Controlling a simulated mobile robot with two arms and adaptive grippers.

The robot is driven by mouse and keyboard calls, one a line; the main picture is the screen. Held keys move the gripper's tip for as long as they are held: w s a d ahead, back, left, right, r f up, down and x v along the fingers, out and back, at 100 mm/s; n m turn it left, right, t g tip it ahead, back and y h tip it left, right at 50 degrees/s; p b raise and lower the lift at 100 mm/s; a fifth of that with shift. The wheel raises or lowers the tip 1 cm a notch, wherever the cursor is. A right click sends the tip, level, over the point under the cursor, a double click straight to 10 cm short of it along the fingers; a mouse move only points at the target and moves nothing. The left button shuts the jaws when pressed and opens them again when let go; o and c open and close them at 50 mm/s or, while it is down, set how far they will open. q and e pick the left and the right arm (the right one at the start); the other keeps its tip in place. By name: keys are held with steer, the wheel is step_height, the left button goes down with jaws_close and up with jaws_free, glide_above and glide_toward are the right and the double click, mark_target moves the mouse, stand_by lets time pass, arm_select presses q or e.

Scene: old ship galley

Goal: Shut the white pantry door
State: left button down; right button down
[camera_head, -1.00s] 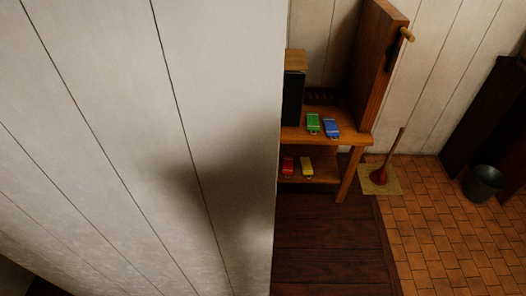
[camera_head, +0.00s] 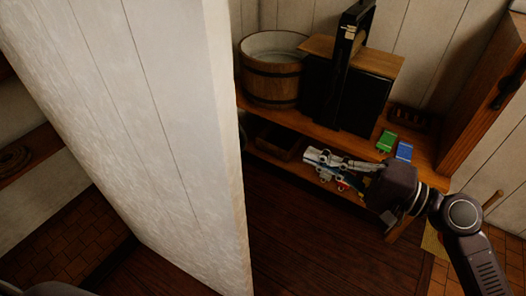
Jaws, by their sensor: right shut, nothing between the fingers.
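A large white plank panel (camera_head: 150,120), which looks like the pantry door, stands upright across the left half of the head view. Its free edge (camera_head: 228,150) faces right; no handle shows on the visible face. It stands open, with a gap on its left side showing shelves. My right gripper (camera_head: 312,160) comes in from the right, to the right of the panel's edge and apart from it in the picture. Its fingers point left, shut and empty, in front of the wooden bench. My left gripper is not in view.
A wooden bench (camera_head: 292,132) along the back holds a wooden tub (camera_head: 272,85), a black box (camera_head: 368,105), and a green (camera_head: 386,141) and a blue item (camera_head: 404,151). A shelf (camera_head: 35,152) with a coil (camera_head: 14,158) is at left. The dark plank floor (camera_head: 300,235) is clear.

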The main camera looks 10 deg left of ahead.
steer(key=s+a+r+p, duration=0.1)
steer(key=a+p, duration=0.5)
steer(key=a, duration=0.5)
steer(key=shift+a+r, duration=0.15)
steer(key=shift+a, duration=0.1)
steer(key=shift+s, duration=0.15)
